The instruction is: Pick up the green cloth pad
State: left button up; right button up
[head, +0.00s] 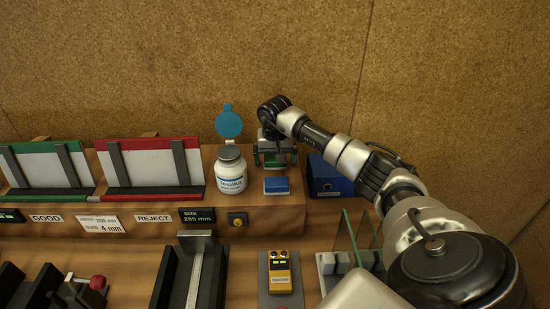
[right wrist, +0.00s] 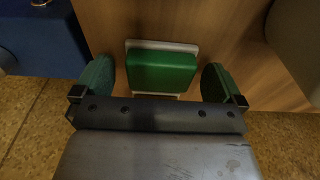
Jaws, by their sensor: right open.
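The green cloth pad (right wrist: 162,70) shows in the right wrist view as a flat green block in a white holder on the wooden shelf. My right gripper (right wrist: 158,84) is open, with its green-padded fingers on either side of the pad and a gap visible on both sides. In the head view my right gripper (head: 274,160) points down above the back shelf, and it largely hides the green pad there. A blue pad (head: 277,185) on a white holder lies just in front. My left gripper is not in view.
A blue box (head: 330,178) stands close right. Upright glass panes (head: 347,238) stand in front below my right arm. The cork wall is behind.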

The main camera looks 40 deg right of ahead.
jog(key=shift+f, duration=0.2)
jog(key=c, duration=0.9)
jog(key=shift+c, duration=0.2)
jog(key=shift+r+b, duration=0.35)
jog(key=shift+r, duration=0.15)
notch_tip(320, 180, up, 3)
jog(key=shift+w+d+f+b, duration=0.1)
jog(key=shift+f+b, duration=0.05)
jog(key=shift+b, duration=0.55)
jog(key=s+r+b, duration=0.3)
jog(key=s+r, duration=0.4)
jog(key=s, duration=0.5)
jog(key=shift+a+r, duration=0.2)
jog(key=shift+a, duration=0.2)
